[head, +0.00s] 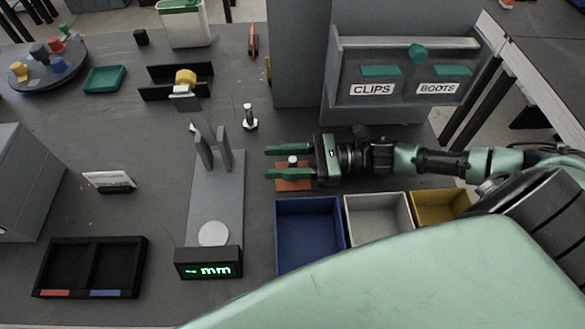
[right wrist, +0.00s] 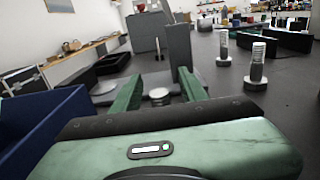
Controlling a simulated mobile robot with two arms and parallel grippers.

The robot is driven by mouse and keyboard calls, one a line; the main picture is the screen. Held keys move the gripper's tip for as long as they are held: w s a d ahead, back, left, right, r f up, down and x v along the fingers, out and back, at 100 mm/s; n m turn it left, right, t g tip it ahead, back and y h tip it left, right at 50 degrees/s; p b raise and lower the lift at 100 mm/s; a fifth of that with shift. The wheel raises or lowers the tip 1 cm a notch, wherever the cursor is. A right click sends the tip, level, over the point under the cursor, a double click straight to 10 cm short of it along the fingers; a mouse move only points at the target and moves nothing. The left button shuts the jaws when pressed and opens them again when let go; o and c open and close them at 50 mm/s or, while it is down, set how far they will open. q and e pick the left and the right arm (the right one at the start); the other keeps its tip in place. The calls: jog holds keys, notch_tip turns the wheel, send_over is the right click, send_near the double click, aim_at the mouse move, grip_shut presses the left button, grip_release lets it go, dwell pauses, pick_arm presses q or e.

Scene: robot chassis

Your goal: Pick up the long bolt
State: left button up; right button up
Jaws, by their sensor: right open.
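My right gripper (head: 268,162) is open, with green fingers pointing left just above the table. A small silver bolt-like piece (head: 292,160) shows between the fingers, over a red-brown pad (head: 293,185). In the right wrist view a round silver top (right wrist: 159,95) sits between the open fingers (right wrist: 158,84), not visibly gripped. A silver bolt (head: 250,118) stands upright on its wide head, ahead of the gripper and toward the top of the picture. The right wrist view shows two upright bolts to the right, a nearer one (right wrist: 257,66) and a farther one (right wrist: 223,48). My left gripper is not in view.
A grey gauge (head: 215,190) with upright jaws and an "mm" display stands left of the gripper. Blue (head: 338,240), grey (head: 378,198) and yellow (head: 440,193) bins lie just below the arm. A grey cabinet (head: 345,110) labelled CLIPS and BOOTS stands behind. A black tray (head: 90,240) lies at lower left.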

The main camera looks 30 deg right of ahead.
grip_shut()
jog(key=shift+r, duration=0.1)
